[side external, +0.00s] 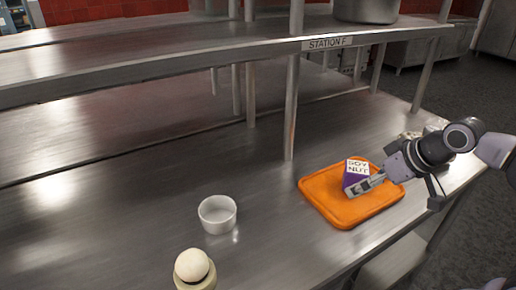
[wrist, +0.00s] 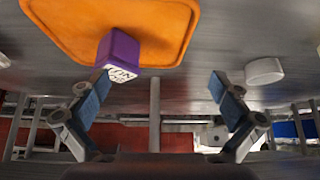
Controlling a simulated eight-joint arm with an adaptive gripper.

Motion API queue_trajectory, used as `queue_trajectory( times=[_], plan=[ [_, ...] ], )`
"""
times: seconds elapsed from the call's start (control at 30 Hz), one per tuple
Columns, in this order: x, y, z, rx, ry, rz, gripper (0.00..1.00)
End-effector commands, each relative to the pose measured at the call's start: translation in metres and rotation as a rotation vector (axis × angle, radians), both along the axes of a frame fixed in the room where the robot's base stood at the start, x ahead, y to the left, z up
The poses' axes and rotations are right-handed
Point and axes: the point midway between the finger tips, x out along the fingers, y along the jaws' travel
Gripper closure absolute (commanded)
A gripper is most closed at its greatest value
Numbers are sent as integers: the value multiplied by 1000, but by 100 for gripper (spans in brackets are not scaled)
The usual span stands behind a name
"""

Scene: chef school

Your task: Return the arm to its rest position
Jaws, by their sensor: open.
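My gripper (side external: 366,186) is low at the right of the counter, over the orange tray (side external: 325,203). A purple box with a white top lettered "SOY NUT" (side external: 357,172) stands on the tray beside my gripper. In the wrist view my gripper (wrist: 157,92) has its two fingers wide apart. The purple box (wrist: 119,48) shows there near the left finger, on the orange tray (wrist: 60,22). Nothing is held between the fingers. Whether the gripper touches the box is unclear in the side view.
A white bowl (side external: 217,214) stands left of the tray. A pale round-topped object (side external: 193,268) is at the front. A raised shelf labelled "STATION F" (side external: 200,54) runs above the counter on posts, with a metal pot (side external: 366,10) on top. The counter's left part is clear.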

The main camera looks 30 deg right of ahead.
Motion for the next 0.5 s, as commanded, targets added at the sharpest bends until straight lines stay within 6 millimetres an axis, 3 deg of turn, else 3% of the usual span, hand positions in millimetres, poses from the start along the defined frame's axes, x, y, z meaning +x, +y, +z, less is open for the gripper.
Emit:
queue_trajectory(
  times=[0.2, 0.5],
  plan=[
    [-20, -20, -16, -5, -26, -45, 0],
    [-21, -21, -17, -5, -28, -46, 0]
  ],
)
